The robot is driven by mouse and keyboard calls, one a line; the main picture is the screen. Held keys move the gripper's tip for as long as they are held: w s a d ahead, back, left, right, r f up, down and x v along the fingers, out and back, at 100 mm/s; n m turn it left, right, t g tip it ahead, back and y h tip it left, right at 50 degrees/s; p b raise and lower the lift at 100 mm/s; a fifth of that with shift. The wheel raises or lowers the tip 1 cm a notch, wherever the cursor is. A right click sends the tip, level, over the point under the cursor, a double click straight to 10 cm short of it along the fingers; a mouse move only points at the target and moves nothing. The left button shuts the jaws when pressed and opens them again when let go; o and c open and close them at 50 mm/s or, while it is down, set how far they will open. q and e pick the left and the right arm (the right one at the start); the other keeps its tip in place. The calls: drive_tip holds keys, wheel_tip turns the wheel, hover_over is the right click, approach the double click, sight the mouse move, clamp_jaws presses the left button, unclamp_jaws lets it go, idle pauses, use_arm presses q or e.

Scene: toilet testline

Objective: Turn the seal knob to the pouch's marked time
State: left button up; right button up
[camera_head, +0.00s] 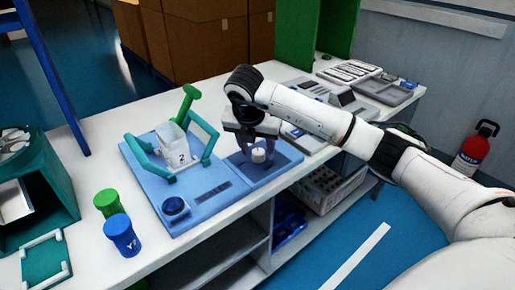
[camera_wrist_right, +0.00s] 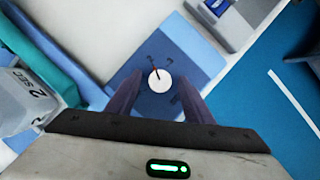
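The seal knob (camera_head: 258,156) is a small white round knob on the blue panel at the right of the sealer (camera_head: 212,196). It shows in the right wrist view (camera_wrist_right: 160,80), with small dark marks by its upper edge that I cannot read surely. My right gripper (camera_head: 257,150) is over the knob, pointing down. Its two dark fingers (camera_wrist_right: 158,98) are apart, one on each side of the knob, with gaps visible; it is open. The clear pouch (camera_head: 178,151) stands in the sealer's teal frame; its label reads "2 SEC" in the wrist view (camera_wrist_right: 38,98). My left gripper is out of view.
The sealer has a raised green handle (camera_head: 185,104) and a dark blue round button (camera_head: 174,207). A green jar (camera_head: 107,203) and a blue jar (camera_head: 122,236) stand at the left. A grey tray (camera_head: 385,92) and devices lie at the back right.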

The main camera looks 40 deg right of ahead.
drive_tip(key=v, duration=1)
drive_tip(key=shift+p, duration=0.3)
drive_tip(key=shift+s+r, duration=0.1)
